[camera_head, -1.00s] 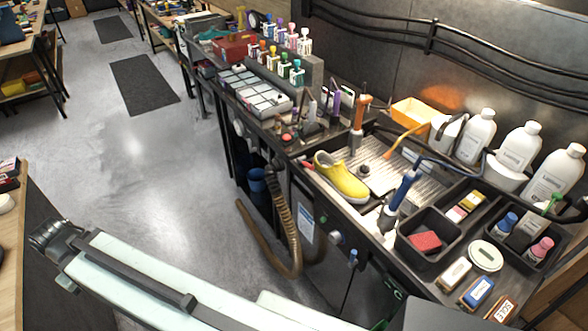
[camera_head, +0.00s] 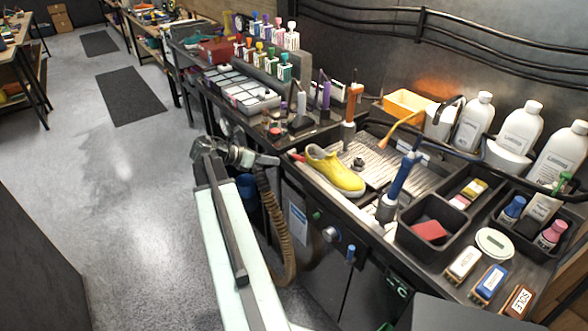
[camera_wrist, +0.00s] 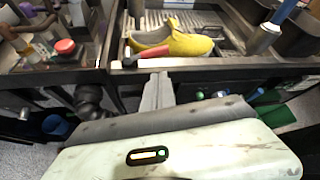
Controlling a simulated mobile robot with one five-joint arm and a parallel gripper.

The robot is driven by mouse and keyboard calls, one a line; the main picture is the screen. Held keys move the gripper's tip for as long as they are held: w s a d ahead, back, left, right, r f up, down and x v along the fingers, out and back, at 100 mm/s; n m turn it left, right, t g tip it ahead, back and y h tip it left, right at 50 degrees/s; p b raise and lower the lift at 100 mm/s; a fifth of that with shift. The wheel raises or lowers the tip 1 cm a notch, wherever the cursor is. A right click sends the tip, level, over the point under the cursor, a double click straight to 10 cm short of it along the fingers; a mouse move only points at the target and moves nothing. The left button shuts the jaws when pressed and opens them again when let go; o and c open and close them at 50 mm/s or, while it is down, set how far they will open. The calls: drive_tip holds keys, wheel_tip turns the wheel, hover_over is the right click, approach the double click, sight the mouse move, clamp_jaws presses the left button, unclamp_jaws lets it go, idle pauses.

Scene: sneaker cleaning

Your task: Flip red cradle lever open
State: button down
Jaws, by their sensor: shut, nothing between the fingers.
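The red lever (camera_head: 297,157) sits at the front left edge of the sink, by the yellow shoe (camera_head: 338,172). In the wrist view the red lever (camera_wrist: 158,51) lies roughly level in front of the yellow shoe (camera_wrist: 175,38), with a dark piece at its left end. My gripper (camera_head: 274,160) is shut and empty, just left of the lever and outside the counter's front edge. In the wrist view my gripper (camera_wrist: 160,78) points at the counter edge below the lever, with a visible gap between them. The cradle under the shoe is mostly hidden.
The ribbed metal sink tray (camera_head: 405,178) lies behind the shoe. A blue-handled tool (camera_head: 403,175) stands to its right and an orange-handled tool (camera_head: 354,100) at its back left. A brown hose (camera_head: 275,220) hangs below the counter.

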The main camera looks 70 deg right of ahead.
sight(298, 156)
drive_tip(key=b+x, duration=0.5)
drive_tip(key=x, duration=0.5)
drive_tip(key=shift+w, duration=0.15)
